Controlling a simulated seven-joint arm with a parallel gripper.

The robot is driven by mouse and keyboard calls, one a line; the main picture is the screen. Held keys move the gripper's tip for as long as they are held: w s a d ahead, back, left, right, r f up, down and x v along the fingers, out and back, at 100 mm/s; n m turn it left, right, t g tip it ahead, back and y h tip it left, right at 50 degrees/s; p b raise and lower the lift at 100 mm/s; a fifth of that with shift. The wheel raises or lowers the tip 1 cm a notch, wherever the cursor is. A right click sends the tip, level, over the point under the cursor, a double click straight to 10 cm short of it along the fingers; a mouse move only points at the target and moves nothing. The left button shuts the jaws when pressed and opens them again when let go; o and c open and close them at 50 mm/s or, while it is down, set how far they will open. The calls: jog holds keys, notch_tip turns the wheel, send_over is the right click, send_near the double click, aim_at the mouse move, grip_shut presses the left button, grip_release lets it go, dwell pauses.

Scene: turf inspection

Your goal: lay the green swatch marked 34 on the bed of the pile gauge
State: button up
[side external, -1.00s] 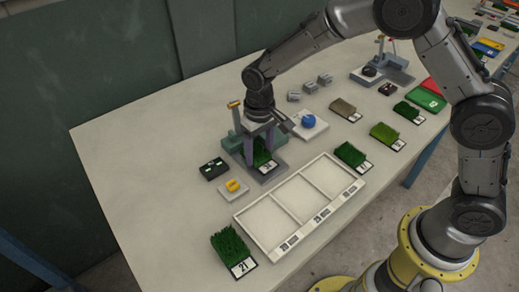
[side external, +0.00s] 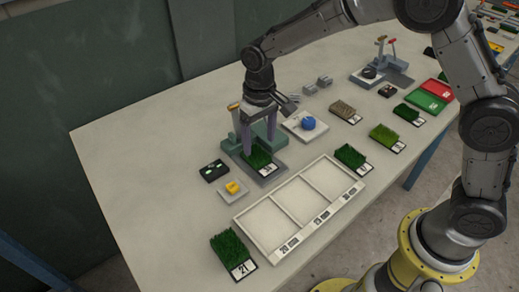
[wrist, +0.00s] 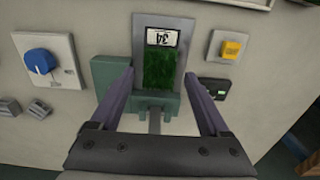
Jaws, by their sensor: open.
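The green swatch marked 34 (side external: 259,159) lies on the grey bed (side external: 271,175) of the pile gauge (side external: 232,144). In the wrist view the swatch (wrist: 159,68) sits within the bed's edges (wrist: 139,24), its white label reading 34 at the end away from the gauge's green body (wrist: 110,72). My gripper (side external: 259,146) is open and empty above the swatch, its two fingers spread to either side of it. In the wrist view the fingers of my gripper (wrist: 159,76) partly cover the gauge body.
A yellow block on a pale plate (side external: 233,188) and a black box (side external: 213,171) stand left of the gauge. A blue knob on a white plate (side external: 307,123) stands right. A three-compartment tray (side external: 301,198) lies empty in front, with swatch 21 (side external: 231,249) nearby.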

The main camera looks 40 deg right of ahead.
aim_at(259, 155)
notch_tip(259, 155, up, 7)
dwell(0.3)
jog(key=s+d+r+t, duration=0.2)
jog(key=s+d+r, duration=0.35)
jog(key=s, duration=0.35)
jog(key=s+d+r+t, duration=0.2)
jog(key=s+d+r, duration=0.35)
jog(key=s, duration=0.35)
jog(key=s+d+f+t, duration=0.1)
jog(key=s+d+f, duration=0.2)
jog(key=s, duration=0.6)
jog(key=shift+f+t, duration=0.25)
jog(key=shift+t, duration=0.05)
